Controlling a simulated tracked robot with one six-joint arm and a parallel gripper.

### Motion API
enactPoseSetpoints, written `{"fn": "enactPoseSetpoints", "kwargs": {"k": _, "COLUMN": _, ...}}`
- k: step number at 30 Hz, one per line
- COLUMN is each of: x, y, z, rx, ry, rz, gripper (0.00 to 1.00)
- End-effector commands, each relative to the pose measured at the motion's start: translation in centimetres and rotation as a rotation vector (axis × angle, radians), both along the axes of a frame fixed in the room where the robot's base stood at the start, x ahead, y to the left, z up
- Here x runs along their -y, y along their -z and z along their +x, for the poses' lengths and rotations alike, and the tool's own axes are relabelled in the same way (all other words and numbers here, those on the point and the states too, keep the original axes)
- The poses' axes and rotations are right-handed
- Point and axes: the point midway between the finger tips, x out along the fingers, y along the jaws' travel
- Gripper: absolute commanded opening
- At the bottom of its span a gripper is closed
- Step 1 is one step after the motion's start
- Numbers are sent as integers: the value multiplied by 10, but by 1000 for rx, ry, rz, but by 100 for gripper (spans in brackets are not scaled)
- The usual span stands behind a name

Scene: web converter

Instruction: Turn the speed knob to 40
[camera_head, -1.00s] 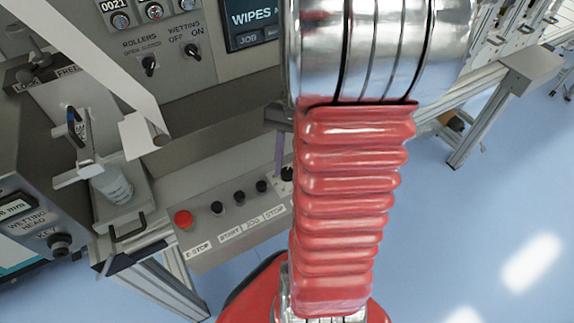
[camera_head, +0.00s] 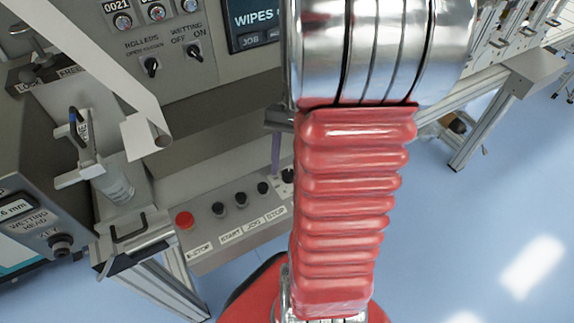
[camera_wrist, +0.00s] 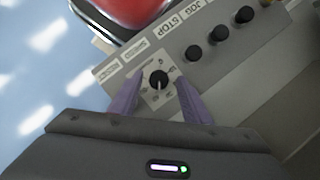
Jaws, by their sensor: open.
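The speed knob (camera_wrist: 158,79) is a small black round knob with a pale pointer mark, on a light dial plate (camera_wrist: 157,98) at the end of the grey button panel. In the wrist view my gripper (camera_wrist: 157,88) is open, with one purple finger on each side of the knob. A gap shows between each finger and the knob. The dial's numbers are too small to read.
Black start, jog and stop buttons (camera_head: 241,199) sit in a row beside the knob, with a red E-stop button (camera_head: 184,220) at the panel's far left end. A roller cabinet (camera_head: 190,75) stands behind. A wetting head box (camera_head: 40,235) is at the left. Blue floor is open at the right.

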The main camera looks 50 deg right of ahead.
Motion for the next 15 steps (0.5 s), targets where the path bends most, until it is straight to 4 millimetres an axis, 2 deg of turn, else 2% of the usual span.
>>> {"fn": "enactPoseSetpoints", "kwargs": {"k": 8, "x": 5, "y": -13, "z": 3, "rx": 0, "ry": 0, "rz": -1, "gripper": 44}}
{"fn": "enactPoseSetpoints", "kwargs": {"k": 15, "x": 18, "y": -47, "z": 10, "rx": 1, "ry": 0, "rz": -2, "gripper": 44}}
